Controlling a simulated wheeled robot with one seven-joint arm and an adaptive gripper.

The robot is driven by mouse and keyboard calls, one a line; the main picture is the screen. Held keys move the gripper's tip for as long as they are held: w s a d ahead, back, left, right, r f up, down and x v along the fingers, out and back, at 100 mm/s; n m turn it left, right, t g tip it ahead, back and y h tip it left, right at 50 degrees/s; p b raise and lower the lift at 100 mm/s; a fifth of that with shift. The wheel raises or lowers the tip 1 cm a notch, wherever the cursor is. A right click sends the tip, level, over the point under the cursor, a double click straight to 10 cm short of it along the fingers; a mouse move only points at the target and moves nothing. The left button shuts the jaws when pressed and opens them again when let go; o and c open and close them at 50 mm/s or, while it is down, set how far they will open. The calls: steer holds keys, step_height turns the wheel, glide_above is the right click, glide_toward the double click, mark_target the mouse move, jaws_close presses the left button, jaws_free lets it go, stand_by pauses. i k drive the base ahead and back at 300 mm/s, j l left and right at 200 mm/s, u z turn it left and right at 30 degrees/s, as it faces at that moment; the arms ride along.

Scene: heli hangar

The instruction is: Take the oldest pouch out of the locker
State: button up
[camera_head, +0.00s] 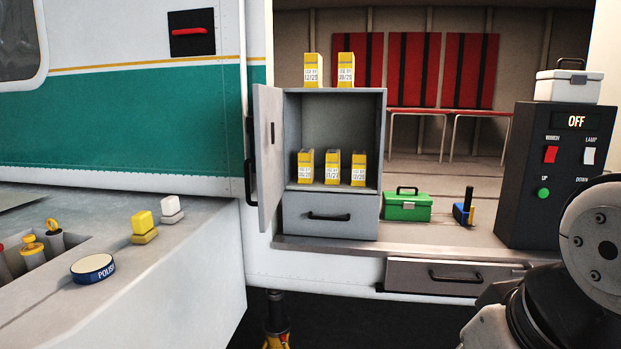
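The grey locker (290,140) stands on the ledge of the open bay, its door (268,160) swung open to the left. Three yellow pouches with white date labels stand in its open compartment: left pouch (306,166), middle pouch (332,167) and right pouch (358,168). Their small dates are hard to read; the middle looks like 01/27. Two similar pouches stand on top: the left one (313,70) seems to read 12/25, the right one (346,69) perhaps 08/25. Part of my arm shows at the lower right; my gripper is not in view.
A closed drawer (326,226) lies below the compartment. Right of the locker are a green case (407,205), a blue-black tool (464,207) and a black control box (553,180) reading OFF. A bench (190,258) with small items is at left.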

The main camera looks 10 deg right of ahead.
mark_target(358, 164)
steer(key=i+l, duration=0.15)
steer(key=i, duration=0.2)
steer(key=i+l, duration=0.1)
steer(key=i, duration=0.25)
steer(key=i+l+u, duration=0.3)
steer(key=i, duration=0.35)
steer(key=i+l+u, duration=0.25)
steer(key=i+l, duration=0.3)
